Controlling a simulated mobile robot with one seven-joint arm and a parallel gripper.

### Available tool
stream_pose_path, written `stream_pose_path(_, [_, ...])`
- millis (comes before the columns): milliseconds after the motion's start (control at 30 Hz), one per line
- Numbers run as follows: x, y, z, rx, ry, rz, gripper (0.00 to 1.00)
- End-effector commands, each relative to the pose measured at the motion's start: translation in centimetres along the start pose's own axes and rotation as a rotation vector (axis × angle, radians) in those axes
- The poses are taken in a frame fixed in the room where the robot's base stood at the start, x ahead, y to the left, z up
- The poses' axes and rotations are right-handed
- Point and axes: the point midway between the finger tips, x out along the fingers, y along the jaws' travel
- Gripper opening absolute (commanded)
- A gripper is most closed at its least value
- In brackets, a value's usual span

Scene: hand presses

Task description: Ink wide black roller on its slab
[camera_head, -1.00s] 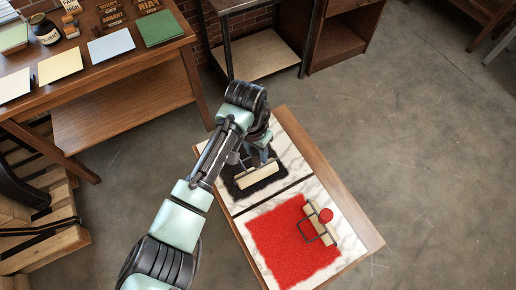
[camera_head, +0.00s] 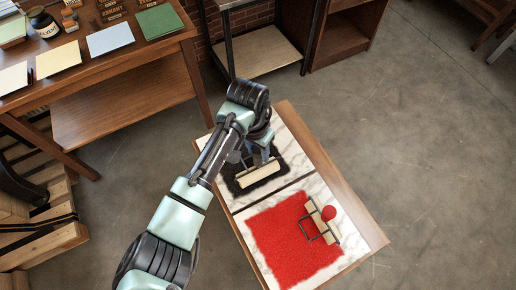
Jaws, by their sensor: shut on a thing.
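The wide roller (camera_head: 259,173) has a pale cylinder and a dark frame, and lies on or just over the black ink patch (camera_head: 282,165) of its marble slab (camera_head: 290,147). Whether it touches the ink I cannot tell. My gripper (camera_head: 262,151) is above the roller, shut on its handle, which my arm partly hides. The fingertips are small and partly hidden. The roller's visible surface looks pale, with no clear black coat.
A red ink patch (camera_head: 285,240) lies on the nearer slab, with a second roller (camera_head: 319,222) with a red knob at its right side. Both slabs sit on a small wooden table (camera_head: 350,208). A workbench (camera_head: 130,107) with coloured paper stacks stands at upper left. Floor at right is clear.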

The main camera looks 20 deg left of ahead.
Motion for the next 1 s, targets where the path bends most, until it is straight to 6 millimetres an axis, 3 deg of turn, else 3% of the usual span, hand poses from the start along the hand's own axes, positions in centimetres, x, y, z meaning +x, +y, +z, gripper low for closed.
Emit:
stream_pose_path(800, [0.7, -0.1, 0.0, 0.0, 0.002, -0.001, 0.0])
stream_pose_path(1000, [1.0, -1.1, -0.5, 0.001, 0.001, -0.002, 0.0])
